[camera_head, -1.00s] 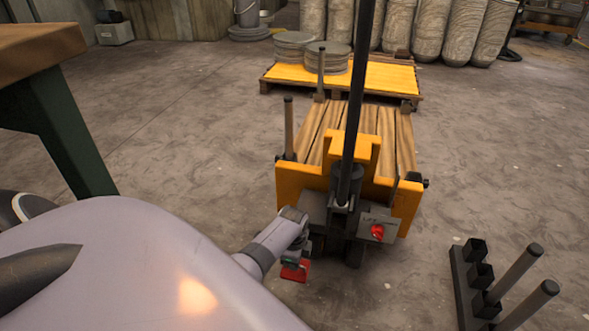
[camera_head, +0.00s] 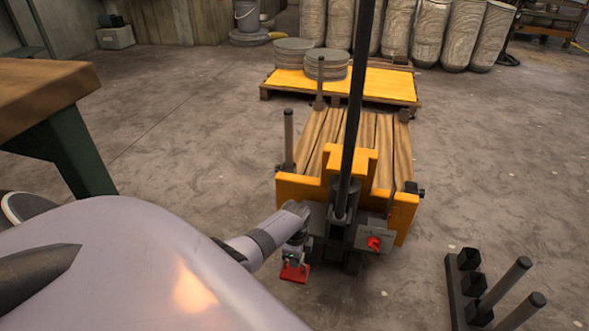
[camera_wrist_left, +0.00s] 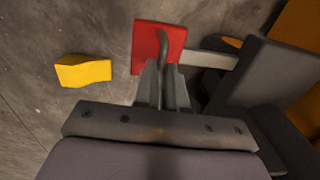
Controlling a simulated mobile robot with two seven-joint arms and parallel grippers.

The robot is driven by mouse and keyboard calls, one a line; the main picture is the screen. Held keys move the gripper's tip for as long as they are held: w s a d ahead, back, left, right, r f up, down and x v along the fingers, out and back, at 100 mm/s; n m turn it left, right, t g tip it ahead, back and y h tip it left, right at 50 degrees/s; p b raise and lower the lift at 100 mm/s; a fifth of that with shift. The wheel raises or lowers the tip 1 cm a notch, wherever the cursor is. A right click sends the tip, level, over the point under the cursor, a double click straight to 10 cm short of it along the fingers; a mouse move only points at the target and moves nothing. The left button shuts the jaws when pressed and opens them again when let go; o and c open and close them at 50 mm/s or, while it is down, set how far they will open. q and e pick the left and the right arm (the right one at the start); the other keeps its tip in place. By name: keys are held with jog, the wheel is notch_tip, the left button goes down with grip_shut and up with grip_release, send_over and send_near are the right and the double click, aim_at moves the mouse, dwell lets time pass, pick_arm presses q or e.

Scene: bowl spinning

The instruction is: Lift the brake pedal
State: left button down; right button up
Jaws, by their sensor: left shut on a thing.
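The brake pedal is a flat red plate (camera_head: 295,273) low at the cart's near side, left of its central column. It also shows in the left wrist view (camera_wrist_left: 153,38), with a pale bar running from it toward the dark cart parts. My left gripper (camera_head: 294,259) reaches down onto the pedal from above. In the left wrist view its fingers (camera_wrist_left: 163,70) are close together and shut on the red pedal, and they hide part of it. My right gripper is in neither view.
The orange cart (camera_head: 300,187) has a wooden deck, a tall dark handle (camera_head: 354,110) and a red knob (camera_head: 374,244). A yellow block-like piece (camera_wrist_left: 84,71) shows left of the pedal. A rack with posts (camera_head: 462,285) stands at right, a wooden table (camera_head: 45,95) at left.

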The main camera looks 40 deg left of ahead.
pick_arm(q)
jog(key=shift+t, duration=0.3)
jog(key=w+a+r, duration=0.2)
jog(key=w, duration=0.1)
jog(key=shift+r, duration=0.4)
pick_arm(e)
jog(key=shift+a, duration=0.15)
pick_arm(q)
jog(key=c, duration=1.2)
grip_release()
jog(key=shift+w+f, duration=0.1)
jog(key=shift+f, duration=0.05)
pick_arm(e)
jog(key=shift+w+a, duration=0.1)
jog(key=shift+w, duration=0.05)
pick_arm(q)
jog(key=shift+d, duration=0.1)
notch_tip(320, 180, up, 7)
jog(key=s+p, duration=0.1)
jog(key=p, duration=0.4)
jog(key=shift+d+f+p, duration=0.2)
jog(key=shift+d+p, duration=0.1)
jog(key=shift+p, duration=0.1)
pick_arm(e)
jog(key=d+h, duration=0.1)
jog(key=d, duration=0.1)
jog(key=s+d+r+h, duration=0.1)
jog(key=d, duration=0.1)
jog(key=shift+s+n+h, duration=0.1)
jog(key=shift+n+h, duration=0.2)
